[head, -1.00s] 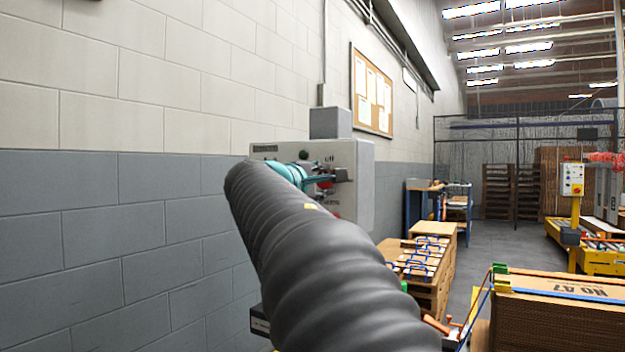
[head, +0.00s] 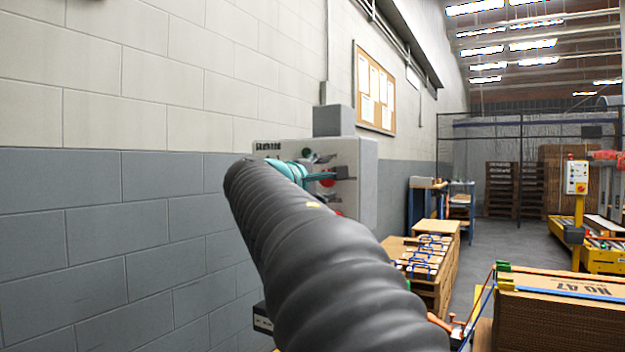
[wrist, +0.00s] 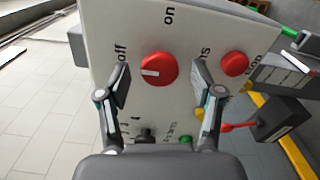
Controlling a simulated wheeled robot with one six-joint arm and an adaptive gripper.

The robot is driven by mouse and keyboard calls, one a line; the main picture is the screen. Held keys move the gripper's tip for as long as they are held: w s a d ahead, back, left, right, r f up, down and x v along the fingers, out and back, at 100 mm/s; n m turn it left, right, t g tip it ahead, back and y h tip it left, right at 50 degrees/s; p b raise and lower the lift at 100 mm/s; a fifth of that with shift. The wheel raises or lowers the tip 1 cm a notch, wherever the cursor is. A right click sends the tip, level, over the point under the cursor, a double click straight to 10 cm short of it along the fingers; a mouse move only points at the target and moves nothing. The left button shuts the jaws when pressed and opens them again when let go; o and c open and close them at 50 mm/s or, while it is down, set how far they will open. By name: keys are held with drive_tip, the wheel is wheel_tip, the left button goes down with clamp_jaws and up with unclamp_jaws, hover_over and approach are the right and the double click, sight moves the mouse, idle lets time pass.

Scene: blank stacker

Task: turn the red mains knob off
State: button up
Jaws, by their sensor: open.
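The red mains knob (wrist: 159,70) is a round red dial with a white mark on the pale control panel (wrist: 140,28). Whether the fingertips reach the knob's depth, I cannot tell. In the head view my arm covers much of the control box (head: 365,180); my gripper (head: 330,175) is at its front and a red part shows beside it.
A second red button (wrist: 235,63) sits right of the knob, near the right finger. A black switch (wrist: 146,135) and a green button (wrist: 186,140) are below. A red-handled lever (wrist: 238,127) juts out at the right.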

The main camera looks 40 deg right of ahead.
drive_tip(key=v, duration=1.1)
drive_tip(key=shift+a, duration=0.1)
drive_tip(key=a+f+m+y, duration=0.1)
drive_tip(key=a+f+y, duration=0.25)
drive_tip(key=f, duration=0.75)
drive_tip(key=a+f+m+y, duration=0.1)
drive_tip(key=a+f+y, duration=0.3)
drive_tip(key=f, duration=0.7)
drive_tip(key=s+a+f+m+y, duration=0.2)
drive_tip(key=s+a+f+y, duration=0.2)
drive_tip(key=s+a+f, duration=0.2)
drive_tip(key=s+a+f+m+g+y, duration=0.1)
drive_tip(key=s+a+f+m+y, duration=0.2)
drive_tip(key=s+f, duration=0.8)
drive_tip(key=a+f+y, duration=0.2)
drive_tip(key=a+f, duration=0.1)
drive_tip(key=shift+a, duration=0.15)
